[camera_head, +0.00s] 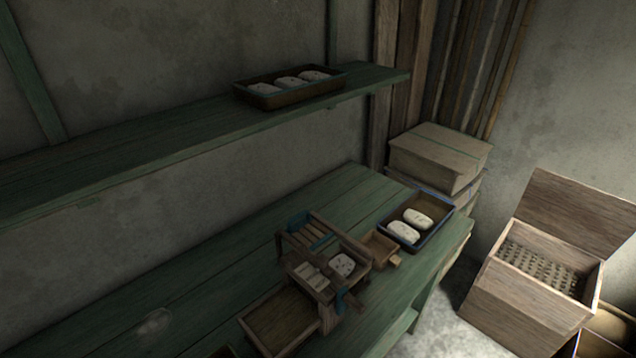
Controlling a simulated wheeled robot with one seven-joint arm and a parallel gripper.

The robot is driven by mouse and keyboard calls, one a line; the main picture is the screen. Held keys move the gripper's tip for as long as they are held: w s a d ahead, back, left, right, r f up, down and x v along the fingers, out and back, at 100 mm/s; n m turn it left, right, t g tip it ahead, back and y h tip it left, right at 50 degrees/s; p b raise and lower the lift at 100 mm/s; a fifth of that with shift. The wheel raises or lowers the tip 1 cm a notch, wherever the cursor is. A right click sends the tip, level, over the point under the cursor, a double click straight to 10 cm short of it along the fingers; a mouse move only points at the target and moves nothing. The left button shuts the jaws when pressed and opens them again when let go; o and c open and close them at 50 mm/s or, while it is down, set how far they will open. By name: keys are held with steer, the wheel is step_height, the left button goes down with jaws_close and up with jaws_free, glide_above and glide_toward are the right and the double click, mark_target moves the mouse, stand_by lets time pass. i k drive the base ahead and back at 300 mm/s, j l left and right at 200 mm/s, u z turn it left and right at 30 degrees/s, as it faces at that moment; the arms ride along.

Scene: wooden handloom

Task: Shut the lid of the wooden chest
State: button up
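The wooden chest (520,307) stands on the floor at the right of the head view, beyond the end of the green table. Its lid (577,214) is open, tilted up and back toward the wall. A woven or perforated patterned surface (538,268) shows inside the chest. The lid's right corner is cut off by the picture edge. My gripper is not in this view.
The green table (210,270) holds a small wooden device (325,262) and a dark tray (408,237) with pale oval pieces. A shelf (160,140) runs above it. Boxes (438,155) stand behind the table's end. Pale floor (455,325) lies clear between table and chest.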

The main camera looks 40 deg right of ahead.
mark_target(595, 221)
steer(key=z, duration=2.3)
steer(key=i+l+z, duration=0.15)
steer(key=i+l, duration=0.6)
steer(key=i+l+z, duration=0.15)
steer(key=i+l, duration=0.5)
steer(key=i, duration=0.2)
